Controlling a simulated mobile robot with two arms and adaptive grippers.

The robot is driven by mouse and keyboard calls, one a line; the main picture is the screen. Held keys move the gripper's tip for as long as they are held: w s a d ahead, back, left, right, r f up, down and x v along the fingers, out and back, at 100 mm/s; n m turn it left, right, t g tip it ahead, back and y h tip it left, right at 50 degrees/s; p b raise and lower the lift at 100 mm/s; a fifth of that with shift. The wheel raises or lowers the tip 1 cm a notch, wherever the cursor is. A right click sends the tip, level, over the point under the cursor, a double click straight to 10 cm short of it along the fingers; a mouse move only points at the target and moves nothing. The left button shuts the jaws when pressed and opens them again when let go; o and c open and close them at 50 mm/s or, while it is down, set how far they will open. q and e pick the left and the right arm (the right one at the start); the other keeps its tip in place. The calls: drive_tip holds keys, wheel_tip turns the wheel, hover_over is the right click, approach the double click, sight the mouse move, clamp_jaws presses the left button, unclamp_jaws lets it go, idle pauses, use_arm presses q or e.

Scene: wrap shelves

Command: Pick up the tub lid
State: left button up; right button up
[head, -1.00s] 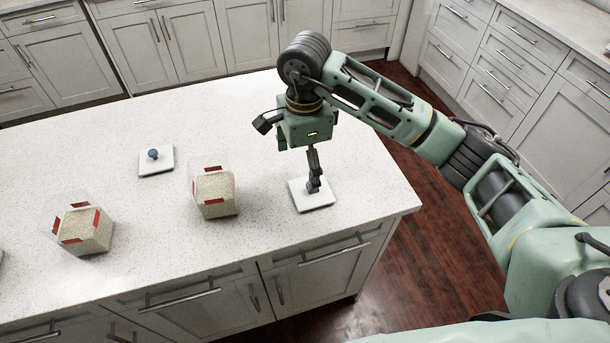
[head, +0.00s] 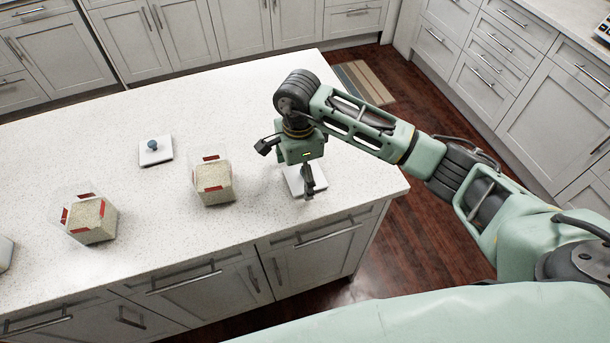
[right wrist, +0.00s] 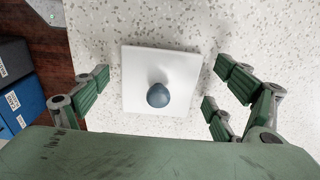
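A tub lid, a white square plate (head: 291,180) with a round blue knob (right wrist: 157,95), lies flat on the counter near its right end. In the head view its knob is hidden behind my right gripper (head: 309,188), which points down over the lid. In the right wrist view the fingers are spread wide on both sides of the lid, apart from it, with the knob between them. Nothing is held. A second lid (head: 163,156) of the same kind, with a blue knob (head: 152,145), lies farther back to the left. My left gripper is out of view.
Two clear tubs with grainy contents and red marks, one in the middle (head: 214,188) and one at left (head: 92,222), stand on the counter (head: 110,170). Part of a pale object (head: 5,253) shows at the left edge. Blue and black boxes (right wrist: 30,98) show beyond the counter edge.

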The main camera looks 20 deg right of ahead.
drive_tip(key=c, duration=0.8)
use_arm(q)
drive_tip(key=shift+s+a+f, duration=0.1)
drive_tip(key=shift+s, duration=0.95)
use_arm(e)
drive_tip(key=shift+c, duration=0.2)
drive_tip(key=shift+r, duration=0.1)
